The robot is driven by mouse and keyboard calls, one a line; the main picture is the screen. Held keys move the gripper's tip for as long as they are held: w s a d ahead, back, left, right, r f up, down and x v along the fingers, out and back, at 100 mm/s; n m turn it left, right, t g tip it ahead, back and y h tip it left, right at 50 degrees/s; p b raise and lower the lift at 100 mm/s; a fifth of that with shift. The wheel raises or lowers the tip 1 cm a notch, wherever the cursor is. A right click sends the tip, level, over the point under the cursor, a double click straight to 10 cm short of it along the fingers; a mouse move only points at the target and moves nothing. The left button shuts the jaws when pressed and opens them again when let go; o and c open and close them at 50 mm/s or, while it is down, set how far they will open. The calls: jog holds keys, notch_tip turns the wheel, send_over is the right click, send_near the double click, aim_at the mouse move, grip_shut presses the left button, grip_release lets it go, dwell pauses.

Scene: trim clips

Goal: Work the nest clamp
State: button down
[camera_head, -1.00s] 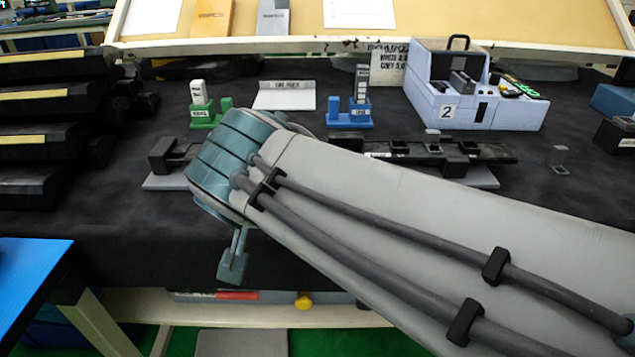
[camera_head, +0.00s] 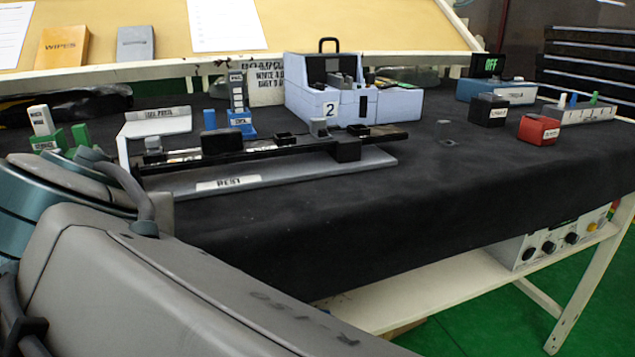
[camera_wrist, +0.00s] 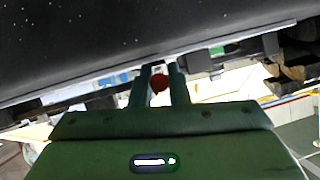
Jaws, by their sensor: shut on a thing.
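The nest fixture is a grey base plate (camera_head: 270,176) with a white label, in the middle left of the head view. A long black bar (camera_head: 275,152) with several small black blocks lies along it. In the wrist view my gripper (camera_wrist: 160,74) has its two dark green fingers close together around a small round red knob (camera_wrist: 158,84). I cannot tell from these frames what the knob is fixed to. My gripper is not seen in the head view, where my arm fills the lower left and covers the fixture's left surroundings.
A pale blue case marked 2 (camera_head: 330,106) stands behind the fixture. A red box (camera_head: 539,130), a black box (camera_head: 488,110) and a blue box with an OFF display (camera_head: 491,66) stand at right. The black table cloth (camera_head: 440,185) is bare at front right.

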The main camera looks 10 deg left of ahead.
dwell(0.4)
jog(key=c, duration=1.4)
grip_release()
jog(key=shift+r, duration=0.1)
